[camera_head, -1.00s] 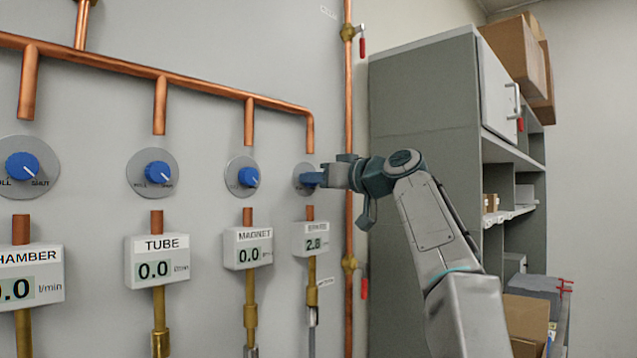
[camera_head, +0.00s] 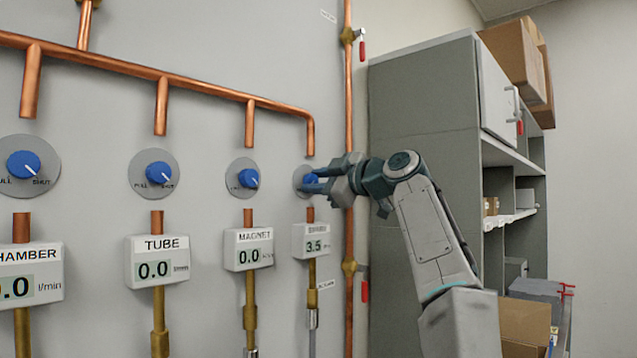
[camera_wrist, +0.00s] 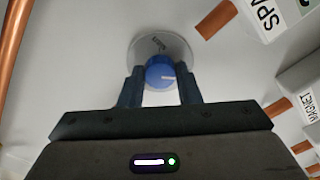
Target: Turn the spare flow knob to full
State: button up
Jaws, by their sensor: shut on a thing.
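The spare flow knob is a blue dial (camera_head: 311,179) on a round grey plate, the rightmost of the row in the head view. In the wrist view the blue knob (camera_wrist: 160,72) sits between my two fingers, with a white pointer line on it. My gripper (camera_head: 318,180) is shut on the knob from the right; it also shows in the wrist view (camera_wrist: 160,88). The spare meter box (camera_head: 317,241) below the knob reads about 3.5. The knob's plate lettering is partly hidden by my gripper, and its scale is too small to read fully.
The magnet knob (camera_head: 248,178), tube knob (camera_head: 158,173) and chamber knob (camera_head: 24,165) stand to the left, their meters reading 0.0. A vertical copper pipe (camera_head: 348,110) runs close behind my wrist. A grey cabinet (camera_head: 425,100) stands at the right.

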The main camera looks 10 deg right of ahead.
jog(key=shift+n, duration=0.6)
jog(key=o, duration=1)
jog(key=shift+c, duration=0.2)
jog(key=shift+d, duration=0.1)
jog(key=b+v, duration=0.5)
jog(key=v, duration=0.8)
jog(key=shift+s+d, duration=0.2)
jog(key=shift+s, duration=0.1)
jog(key=shift+d, duration=0.1)
